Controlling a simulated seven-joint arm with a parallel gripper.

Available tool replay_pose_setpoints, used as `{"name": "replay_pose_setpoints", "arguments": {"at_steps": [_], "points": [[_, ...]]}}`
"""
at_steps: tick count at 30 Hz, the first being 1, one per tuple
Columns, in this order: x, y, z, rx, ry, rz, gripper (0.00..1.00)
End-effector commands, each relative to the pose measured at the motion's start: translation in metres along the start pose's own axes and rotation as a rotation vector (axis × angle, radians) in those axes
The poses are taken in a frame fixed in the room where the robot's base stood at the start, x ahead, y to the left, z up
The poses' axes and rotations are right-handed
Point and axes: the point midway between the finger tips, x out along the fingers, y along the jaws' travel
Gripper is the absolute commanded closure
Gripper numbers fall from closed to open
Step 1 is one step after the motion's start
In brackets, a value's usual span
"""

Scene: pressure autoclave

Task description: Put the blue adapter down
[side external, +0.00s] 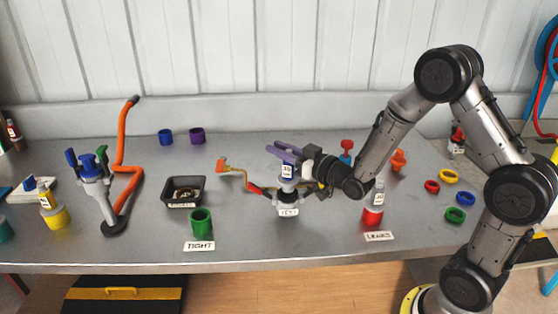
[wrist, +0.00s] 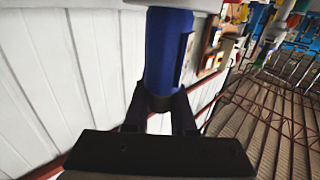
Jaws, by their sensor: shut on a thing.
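The blue adapter (wrist: 166,50) is a blue cylinder in the wrist view, with a white part at its upper end. My gripper (wrist: 160,103) is shut on it, with a dark finger on each side. In the side view my gripper (side external: 284,153) reaches left over the test stand (side external: 288,211), which has a white tag and stands mid-table. A small bottle-like part with a white label (side external: 287,171) shows just under the fingers. The adapter is hard to tell apart from the fingers there, and I cannot tell whether it touches the stand.
A black tray (side external: 184,193), a blue ring (side external: 165,136) and a purple ring (side external: 197,135) are to the left. Small colored rings lie right.

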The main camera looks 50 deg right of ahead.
Motion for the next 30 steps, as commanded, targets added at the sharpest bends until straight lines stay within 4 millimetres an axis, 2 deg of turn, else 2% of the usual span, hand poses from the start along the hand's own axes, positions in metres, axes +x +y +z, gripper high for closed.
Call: {"name": "replay_pose_setpoints", "arguments": {"at_steps": [3, 7, 24, 25, 29, 30], "points": [[0.003, 0.000, 0.018, 0.002, -0.006, 0.000, 1.00], [0.003, 0.000, 0.031, 0.000, -0.002, 0.000, 1.00], [0.003, 0.000, 0.040, 0.000, 0.001, 0.000, 1.00], [0.002, 0.000, 0.040, 0.000, -0.001, 0.000, 0.71], [0.002, 0.000, 0.040, 0.000, -0.002, 0.000, 0.48], [0.002, 0.000, 0.040, 0.000, -0.002, 0.000, 0.46]]}}
